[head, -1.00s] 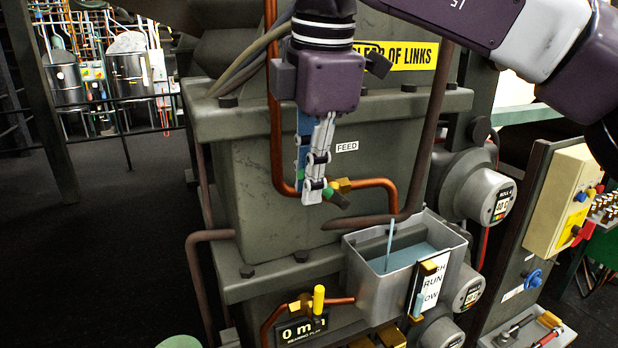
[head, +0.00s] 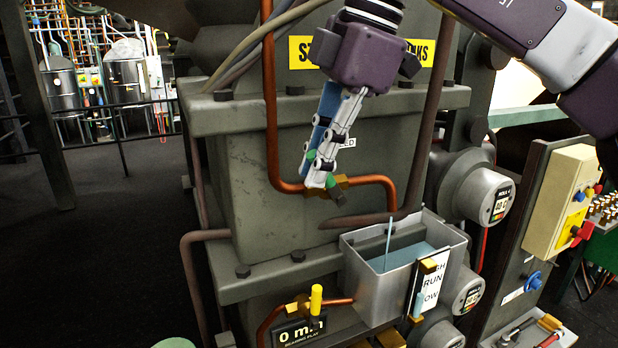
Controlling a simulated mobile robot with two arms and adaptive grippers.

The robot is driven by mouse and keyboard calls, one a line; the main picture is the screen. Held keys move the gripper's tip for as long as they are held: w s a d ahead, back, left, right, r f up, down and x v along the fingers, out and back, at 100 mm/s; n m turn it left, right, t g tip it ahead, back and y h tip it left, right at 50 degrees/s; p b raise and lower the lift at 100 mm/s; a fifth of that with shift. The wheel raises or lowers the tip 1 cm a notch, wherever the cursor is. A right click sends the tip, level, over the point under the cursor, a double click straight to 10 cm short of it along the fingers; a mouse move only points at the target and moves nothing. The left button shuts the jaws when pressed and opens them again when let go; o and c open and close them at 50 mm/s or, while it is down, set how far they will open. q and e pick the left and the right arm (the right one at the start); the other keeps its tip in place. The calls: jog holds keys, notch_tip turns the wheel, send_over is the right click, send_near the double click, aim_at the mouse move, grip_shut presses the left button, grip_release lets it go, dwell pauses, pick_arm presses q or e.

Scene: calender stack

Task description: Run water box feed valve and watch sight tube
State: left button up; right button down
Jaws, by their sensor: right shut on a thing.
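The feed valve is a brass fitting (head: 341,182) on the copper pipe under the half-hidden FEED label. My right gripper (head: 320,180) is shut on the valve's green handle (head: 333,188), its fingers slanting down to the left. The fingers hide part of the handle. The grey water box (head: 372,292) stands below right, with blue water inside and a thin stream falling into it. The sight tube (head: 418,302) is on the box's front between brass fittings, beside a HIGH/RUN/LOW plate (head: 431,287). Blue shows low in the tube; the exact level is hard to read. My left gripper is out of view.
A brown pipe (head: 365,219) runs just below the valve, and a thicker upright pipe (head: 432,120) stands right of my gripper. A yellow-handled valve (head: 316,298) and a 0 mm display (head: 300,332) sit lower left. Open dark floor lies left.

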jog(key=shift+w+d+r+g+y+b, duration=0.15)
jog(key=shift+d+r+g+y+b, duration=0.1)
jog(key=shift+d+y, duration=0.25)
jog(key=shift+w+d+r+g+y+b, duration=0.1)
jog(key=shift+w+d+g+y, duration=0.15)
jog(key=shift+y, duration=0.45)
jog(key=shift+w+d+r+g+y+b, duration=0.1)
jog(key=shift+d+r+g+y+b, duration=0.1)
jog(key=shift+d+y, duration=0.35)
jog(key=shift+a, duration=0.1)
jog(key=c, duration=2)
grip_release()
jog(key=shift+o, duration=0.2)
jog(key=v, duration=0.7)
jog(key=shift+d+r, duration=0.15)
jog(key=shift+d, duration=0.05)
